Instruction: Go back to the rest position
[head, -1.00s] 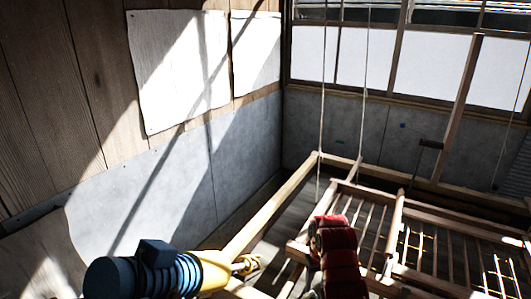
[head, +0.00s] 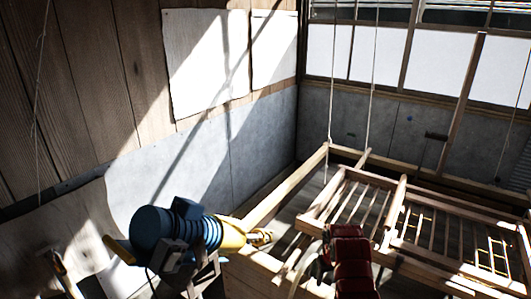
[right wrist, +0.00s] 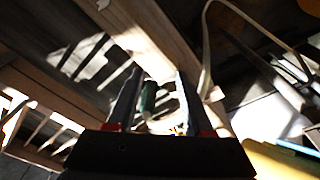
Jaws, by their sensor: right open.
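My right gripper (head: 343,236) shows red and dark at the bottom of the head view, in front of the near edge of the slatted wooden frame. In the right wrist view my right gripper (right wrist: 156,82) has two dark fingers spread apart, with red marks near their bases. A small greenish thing (right wrist: 148,97) shows between the fingers; I cannot tell what it is, and nothing looks gripped. My left gripper is not in view.
The slatted wooden frame (head: 404,205) lies right of centre, with cords (head: 372,80) above it. Wooden and grey walls (head: 255,125) close the back and left.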

